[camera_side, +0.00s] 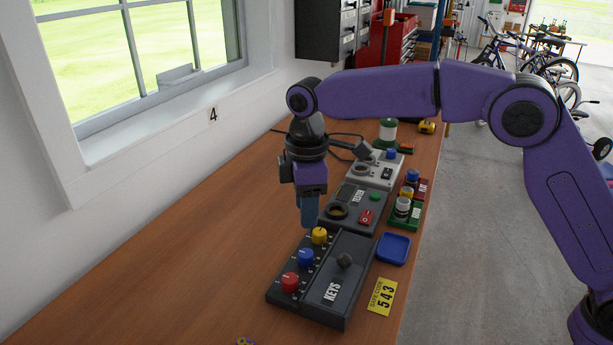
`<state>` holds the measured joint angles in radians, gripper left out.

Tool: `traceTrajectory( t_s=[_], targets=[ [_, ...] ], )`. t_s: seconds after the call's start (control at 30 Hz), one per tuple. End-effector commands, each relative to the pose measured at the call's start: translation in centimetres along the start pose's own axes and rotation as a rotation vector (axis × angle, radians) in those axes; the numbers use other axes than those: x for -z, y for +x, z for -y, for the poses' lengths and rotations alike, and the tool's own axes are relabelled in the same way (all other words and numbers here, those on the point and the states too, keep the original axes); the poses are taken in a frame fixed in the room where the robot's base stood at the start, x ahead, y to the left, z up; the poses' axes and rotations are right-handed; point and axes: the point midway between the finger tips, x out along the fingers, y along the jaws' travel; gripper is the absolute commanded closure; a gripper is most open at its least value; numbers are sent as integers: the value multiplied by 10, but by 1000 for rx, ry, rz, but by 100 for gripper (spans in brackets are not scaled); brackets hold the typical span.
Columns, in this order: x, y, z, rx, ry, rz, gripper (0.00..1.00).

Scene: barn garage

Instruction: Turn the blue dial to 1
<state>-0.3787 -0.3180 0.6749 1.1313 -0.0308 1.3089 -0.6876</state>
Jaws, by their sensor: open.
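The blue dial (306,257) sits on a dark panel box (334,305) labelled KEYS, between a yellow dial (319,236) and a red dial (290,282). Small marks ring the dials, but I cannot read the blue dial's setting. My gripper (308,222) points down above the far end of the box, close to the yellow dial and beyond the blue dial. It is open, with nothing seen between its fingers. The gap between the fingers is hard to see from this side.
A black knob (344,260) stands on the box's right part. A tester box (352,208) and a grey device (375,172) lie behind. A blue tray (393,248), a yellow card (382,296) and a green rack (405,214) are at right. The table's left side (200,265) is clear.

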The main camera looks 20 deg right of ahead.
Motion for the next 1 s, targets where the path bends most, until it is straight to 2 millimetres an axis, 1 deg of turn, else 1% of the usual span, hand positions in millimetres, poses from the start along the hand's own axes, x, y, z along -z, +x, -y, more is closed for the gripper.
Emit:
traceTrajectory(
  t_s=[0.03, 0.2, 0.3, 0.4, 0.57, 1.0],
  targets=[
    [1, -12, 0, -3, 0, -4, 57],
    [1, -40, 0, -2, -1, -3, 57],
    [1, -51, -1, -2, -1, -3, 57],
    [0, -57, 0, -1, -1, -2, 57],
    [0, -61, 0, -1, -2, -1, 57],
    [0, -60, 0, -1, -1, -1, 57]
  ],
)
